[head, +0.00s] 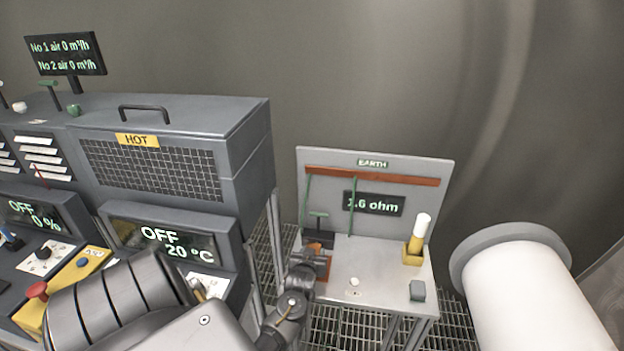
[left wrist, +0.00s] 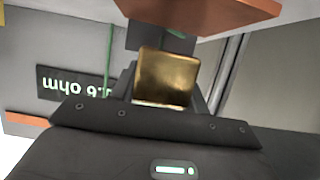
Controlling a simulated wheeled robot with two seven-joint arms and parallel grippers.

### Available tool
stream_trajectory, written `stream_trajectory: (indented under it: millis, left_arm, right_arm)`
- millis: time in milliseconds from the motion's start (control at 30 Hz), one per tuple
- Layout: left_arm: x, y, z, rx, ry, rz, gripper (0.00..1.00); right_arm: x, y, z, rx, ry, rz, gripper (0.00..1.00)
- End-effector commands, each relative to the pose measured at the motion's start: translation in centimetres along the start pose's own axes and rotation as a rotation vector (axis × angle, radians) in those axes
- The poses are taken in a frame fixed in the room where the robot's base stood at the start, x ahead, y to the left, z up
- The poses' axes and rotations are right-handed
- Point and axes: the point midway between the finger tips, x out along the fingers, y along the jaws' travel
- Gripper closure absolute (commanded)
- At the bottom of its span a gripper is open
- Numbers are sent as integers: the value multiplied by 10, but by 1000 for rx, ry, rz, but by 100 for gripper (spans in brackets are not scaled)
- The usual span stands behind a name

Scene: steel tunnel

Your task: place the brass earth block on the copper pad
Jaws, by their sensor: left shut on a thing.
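The brass earth block (left wrist: 165,78) is between the jaws of my left gripper (left wrist: 165,100), which is shut on it. The copper pad (left wrist: 205,12) crosses the top of the left wrist view, close to the block; I cannot tell whether they touch. In the head view the copper pad (head: 323,268) lies at the left of the grey earth bench, partly behind my left gripper (head: 310,262). The block is not clearly made out in the head view. My right gripper is not in view.
The earth bench's back panel carries a copper bar (head: 370,175), green wires and a display (head: 373,203) reading 1.6 ohm. A white-topped yellow item (head: 415,240) and a grey block (head: 417,291) stand at the bench's right. A heater cabinet (head: 180,150) stands left.

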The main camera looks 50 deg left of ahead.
Motion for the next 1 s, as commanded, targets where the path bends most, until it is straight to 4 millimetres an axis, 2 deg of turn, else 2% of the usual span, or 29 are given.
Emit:
stream_trajectory:
  millis: [100,200,300,733,767,900,1000]
  left_arm:
    - [7,-1,4,0,3,0,97]
    - [13,-1,22,0,1,0,97]
    - [17,-1,32,-1,3,0,97]
    - [18,-1,33,-1,2,0,97]
    - [17,-1,34,0,0,0,52]
    - [17,-1,33,0,0,0,34]
    - [17,-1,33,0,0,0,33]
  right_arm:
    - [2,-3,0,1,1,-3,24]
    - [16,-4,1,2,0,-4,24]
    - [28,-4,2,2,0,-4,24]
    - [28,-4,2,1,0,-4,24]
    - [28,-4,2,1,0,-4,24]
    - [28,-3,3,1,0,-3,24]
    - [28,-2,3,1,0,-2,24]
